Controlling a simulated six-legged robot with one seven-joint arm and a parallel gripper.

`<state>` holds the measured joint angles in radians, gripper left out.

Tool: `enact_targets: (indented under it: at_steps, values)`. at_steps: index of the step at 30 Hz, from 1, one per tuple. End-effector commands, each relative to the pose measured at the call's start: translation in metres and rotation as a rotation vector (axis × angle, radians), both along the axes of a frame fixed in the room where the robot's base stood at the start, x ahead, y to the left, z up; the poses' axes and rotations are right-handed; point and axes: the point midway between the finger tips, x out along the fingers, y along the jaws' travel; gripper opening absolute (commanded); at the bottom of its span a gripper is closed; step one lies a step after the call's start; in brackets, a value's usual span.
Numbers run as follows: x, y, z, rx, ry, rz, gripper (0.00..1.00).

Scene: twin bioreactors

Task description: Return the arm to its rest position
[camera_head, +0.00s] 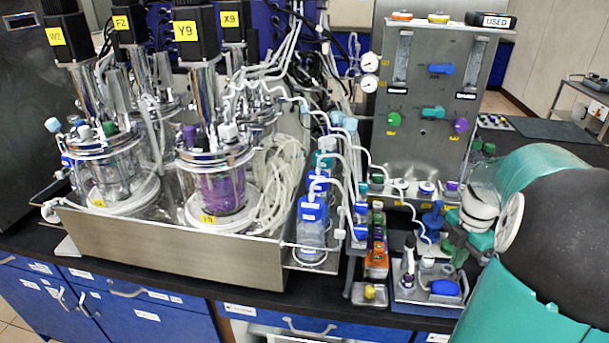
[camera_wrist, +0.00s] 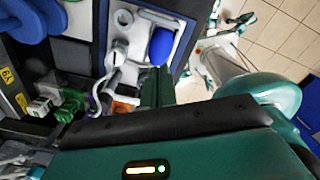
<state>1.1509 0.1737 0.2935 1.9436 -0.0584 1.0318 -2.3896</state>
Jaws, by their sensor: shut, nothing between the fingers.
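My arm comes in from the right of the head view, a large teal and black link in front of the bench's right end. My gripper (camera_head: 452,250) is partly hidden by the arm and hangs above the small grey tray (camera_head: 415,293). In the wrist view, my gripper (camera_wrist: 158,74) shows as dark green fingers close together, with nothing visible between them. Their tips are near a blue oval object (camera_wrist: 161,46) in the tray; I cannot tell whether they touch it.
Twin glass bioreactors stand in a steel tray (camera_head: 170,245) on the left. A steel gas panel (camera_head: 425,155) stands behind my gripper. Bottles with blue caps (camera_head: 312,215) and tubing fill the middle. Open floor (camera_wrist: 280,45) shows beyond the bench in the wrist view.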

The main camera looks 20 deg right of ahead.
Motion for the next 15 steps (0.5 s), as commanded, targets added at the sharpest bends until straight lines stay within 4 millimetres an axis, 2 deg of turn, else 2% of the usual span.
enact_targets:
  at_steps: [4, 7, 11, 15]
  values:
    - [0.003, 0.006, 0.003, -0.007, -0.002, -0.015, 0.0]
    - [0.013, 0.026, 0.013, -0.031, -0.01, -0.077, 0.0]
    - [0.029, 0.074, 0.035, -0.078, -0.047, -0.241, 0.0]
    - [0.039, 0.133, 0.058, -0.107, -0.123, -0.458, 0.0]
